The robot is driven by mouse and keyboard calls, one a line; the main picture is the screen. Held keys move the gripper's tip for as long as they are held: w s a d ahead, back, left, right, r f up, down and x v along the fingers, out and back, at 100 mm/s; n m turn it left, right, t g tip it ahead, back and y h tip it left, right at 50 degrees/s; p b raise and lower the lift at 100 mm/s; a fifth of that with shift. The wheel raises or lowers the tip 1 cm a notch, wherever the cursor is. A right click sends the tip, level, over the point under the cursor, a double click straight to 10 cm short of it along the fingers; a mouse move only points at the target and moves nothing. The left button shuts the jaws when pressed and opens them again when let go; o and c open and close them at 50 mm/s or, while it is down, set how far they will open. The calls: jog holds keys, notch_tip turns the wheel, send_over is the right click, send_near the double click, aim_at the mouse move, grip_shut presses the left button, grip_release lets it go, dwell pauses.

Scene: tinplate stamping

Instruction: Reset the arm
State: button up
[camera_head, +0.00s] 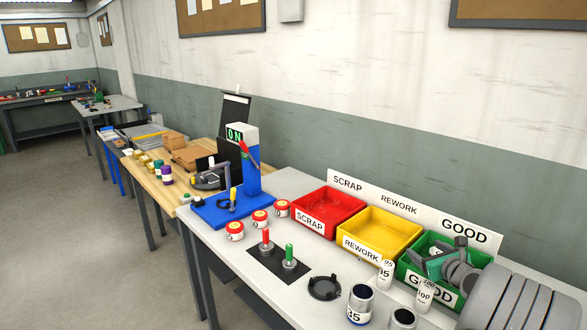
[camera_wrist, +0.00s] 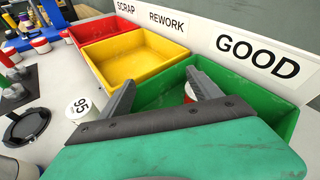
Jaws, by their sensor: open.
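My gripper (camera_head: 436,256) is over the green GOOD bin (camera_head: 405,268) at the right of the head view. In the wrist view the gripper (camera_wrist: 164,90) has its two dark fingers spread apart with nothing between the tips. The green bin (camera_wrist: 270,112) lies below and beyond the fingers there. A small red and white item (camera_wrist: 188,94) shows partly inside the bin, mostly hidden behind the right finger. My forearm and wrist hide much of the bin in the head view.
A yellow REWORK bin (camera_head: 383,229) and a red SCRAP bin (camera_head: 331,207) stand beside the green one; both look empty. Upright white cylinders marked 95 (camera_head: 386,274) and 100 (camera_head: 425,296), a black ring (camera_head: 324,288) and red-lidded tins (camera_head: 235,230) stand in front. A blue press (camera_head: 246,170) stands left.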

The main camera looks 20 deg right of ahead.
jog(key=w+a+r+n+y, duration=0.1)
jog(key=w+a+n, duration=0.2)
jog(key=a, duration=0.3)
jog(key=w+a+r+n+y, duration=0.1)
jog(key=w+a+n+y, duration=0.1)
jog(key=w+a+n, duration=0.3)
jog(key=s+a+n+g+y, duration=0.1)
jog(key=s+a+n+g, duration=0.1)
jog(key=a+n, duration=0.6)
jog(key=s+a+n+g+y, duration=0.1)
jog(key=s+a+n+g, duration=0.15)
jog(key=a, duration=0.95)
jog(key=s+a+f+n+g+p, duration=0.1)
jog(key=s+a+n+g, duration=0.4)
jog(key=s+a+n, duration=1)
jog(key=s+n, duration=0.2)
jog(key=s, duration=0.1)
jog(key=shift+a+f+h, duration=0.2)
jog(key=shift+f+h, duration=0.1)
jog(key=shift+h, duration=0.1)
jog(key=shift+n+g, duration=0.25)
